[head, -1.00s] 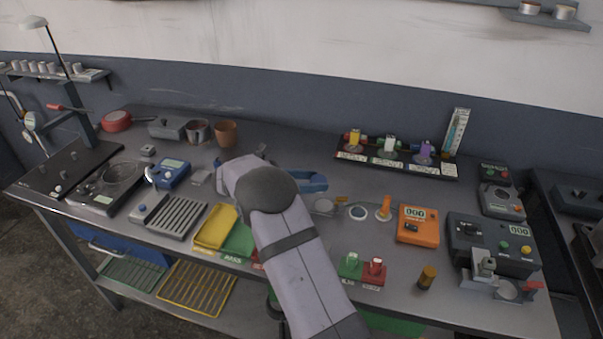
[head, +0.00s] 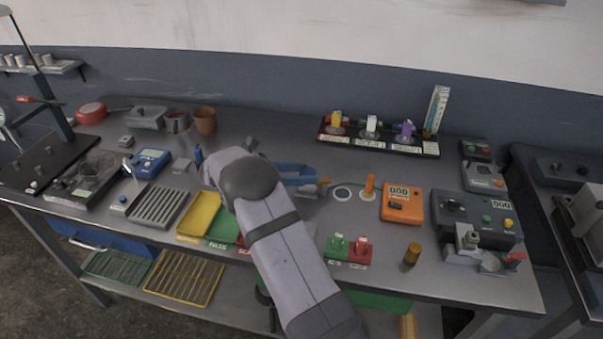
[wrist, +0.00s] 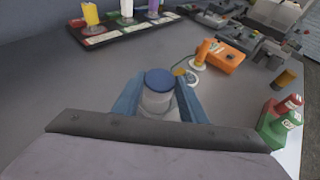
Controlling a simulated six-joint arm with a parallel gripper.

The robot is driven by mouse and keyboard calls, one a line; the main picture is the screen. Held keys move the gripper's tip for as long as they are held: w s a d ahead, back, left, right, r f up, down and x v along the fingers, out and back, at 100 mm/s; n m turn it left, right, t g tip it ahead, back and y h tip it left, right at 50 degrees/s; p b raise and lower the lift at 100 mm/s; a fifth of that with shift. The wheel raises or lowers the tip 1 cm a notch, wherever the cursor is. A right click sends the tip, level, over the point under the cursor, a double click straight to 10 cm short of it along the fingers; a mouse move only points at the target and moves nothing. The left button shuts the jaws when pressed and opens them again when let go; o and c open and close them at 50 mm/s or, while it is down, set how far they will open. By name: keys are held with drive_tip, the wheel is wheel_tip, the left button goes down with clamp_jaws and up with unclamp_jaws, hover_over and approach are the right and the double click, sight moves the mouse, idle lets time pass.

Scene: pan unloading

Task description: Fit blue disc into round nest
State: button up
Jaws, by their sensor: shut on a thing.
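The blue disc (wrist: 160,79) shows in the wrist view between the two blue fingers of my gripper (wrist: 157,98), which is shut on it. A pale round part (wrist: 157,103) shows just below the disc, between the fingers. I cannot tell whether it belongs to the disc or to something beneath. In the head view my gripper (head: 298,176) is low over the middle of the bench, and the disc is hidden. A white ring with a dark centre (head: 342,194) lies flat right of it. I cannot tell for sure which round fitting is the nest.
An orange peg (head: 369,187) on a round base and an orange meter box (head: 402,205) stand right of my gripper. A small brass piece (head: 323,187) is close by its fingers. A rack of coloured valves (head: 378,143) lies behind. The yellow tray (head: 199,214) is left.

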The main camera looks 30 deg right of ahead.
drive_tip(key=shift+f+b, duration=0.5)
drive_tip(key=shift+f, duration=0.55)
drive_tip(key=shift+f, duration=0.55)
idle(0.8)
drive_tip(key=o, duration=1.2)
drive_tip(key=shift+o, duration=0.2)
drive_tip(key=shift+b+v, duration=1.2)
drive_tip(key=shift+v, duration=2.5)
